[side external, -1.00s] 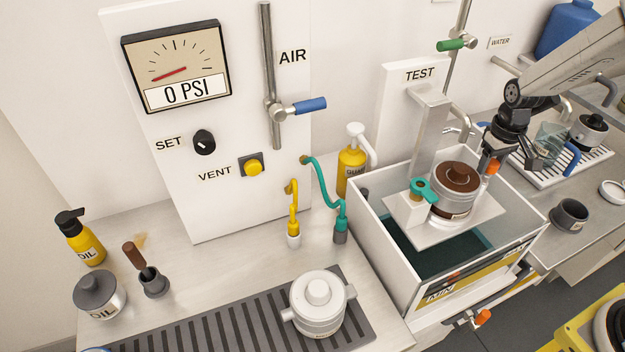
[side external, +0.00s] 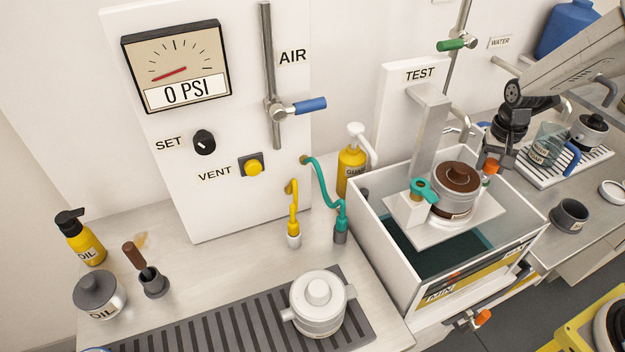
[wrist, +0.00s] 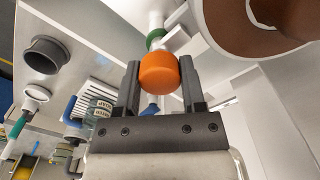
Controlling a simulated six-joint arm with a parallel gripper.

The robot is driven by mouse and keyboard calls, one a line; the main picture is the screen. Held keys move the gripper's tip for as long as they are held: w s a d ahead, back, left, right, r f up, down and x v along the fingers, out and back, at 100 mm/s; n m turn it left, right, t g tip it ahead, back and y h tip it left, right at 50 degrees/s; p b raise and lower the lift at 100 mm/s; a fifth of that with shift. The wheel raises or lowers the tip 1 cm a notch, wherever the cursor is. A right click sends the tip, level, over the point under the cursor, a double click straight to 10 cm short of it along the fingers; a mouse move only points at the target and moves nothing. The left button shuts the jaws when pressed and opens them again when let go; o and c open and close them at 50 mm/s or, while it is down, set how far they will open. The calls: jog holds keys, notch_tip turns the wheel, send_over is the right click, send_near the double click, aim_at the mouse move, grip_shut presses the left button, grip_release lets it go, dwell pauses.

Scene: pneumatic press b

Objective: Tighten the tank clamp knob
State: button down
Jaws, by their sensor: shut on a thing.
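The orange clamp knob (side external: 491,169) is at the back right rim of the tank (side external: 385,235), beside the brown-lidded pot (side external: 458,176). My gripper (side external: 490,163) reaches down to it from the upper right, with its wrist above the tank's edge. In the wrist view, the knob (wrist: 158,75) sits between the two dark fingers of my gripper (wrist: 160,70), which are shut on its sides. The knob's stem is hidden there. Part of the brown lid (wrist: 290,15) shows at the upper right.
A teal fitting (side external: 422,188) stands on the white plate by the pot. A bracket (side external: 430,135) rises behind it. A grey cup (side external: 569,215) and a drying rack (side external: 565,165) with a glass beaker lie to the right. A second orange knob (side external: 483,317) is low at the tank's front.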

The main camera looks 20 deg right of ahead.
aim_at(492, 161)
jog(key=shift+w+r, duration=0.15)
jog(key=shift+c, duration=1.8)
grip_release()
jog(key=shift+o, duration=0.9)
jog(key=shift+r, duration=3.85)
